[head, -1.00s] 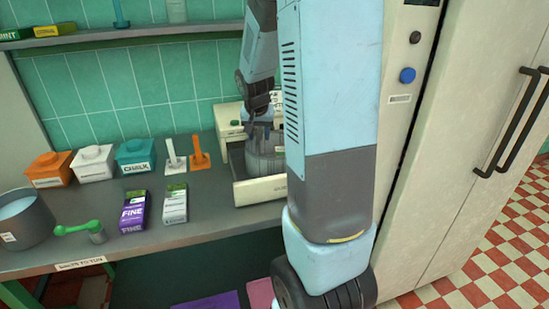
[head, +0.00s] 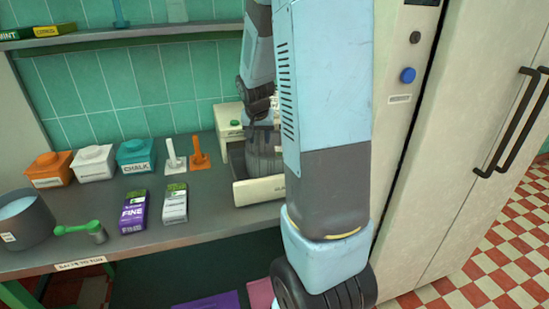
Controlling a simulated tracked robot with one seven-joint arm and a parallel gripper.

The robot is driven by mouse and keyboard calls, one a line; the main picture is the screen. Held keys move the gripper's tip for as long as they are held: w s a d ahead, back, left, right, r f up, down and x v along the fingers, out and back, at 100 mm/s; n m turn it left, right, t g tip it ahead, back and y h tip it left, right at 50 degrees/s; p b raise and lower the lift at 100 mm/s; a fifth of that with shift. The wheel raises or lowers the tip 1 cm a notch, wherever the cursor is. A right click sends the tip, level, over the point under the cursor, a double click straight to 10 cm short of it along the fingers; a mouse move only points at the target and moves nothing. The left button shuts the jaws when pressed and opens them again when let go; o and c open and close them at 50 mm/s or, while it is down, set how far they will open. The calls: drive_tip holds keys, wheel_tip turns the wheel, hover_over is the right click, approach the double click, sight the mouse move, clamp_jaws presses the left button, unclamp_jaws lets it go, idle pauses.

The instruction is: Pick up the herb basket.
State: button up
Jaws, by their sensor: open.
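The gripper is open.
Left on the counter (head: 90,235) are orange, white and teal lidded boxes, two upright-handled tools, purple and white cartons (head: 134,211), a green-handled scoop and a grey pot (head: 24,220). A tall cream cabinet (head: 460,130) stands close on the right.

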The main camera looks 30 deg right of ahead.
clamp_jaws()
idle(0.4)
idle(1.1)
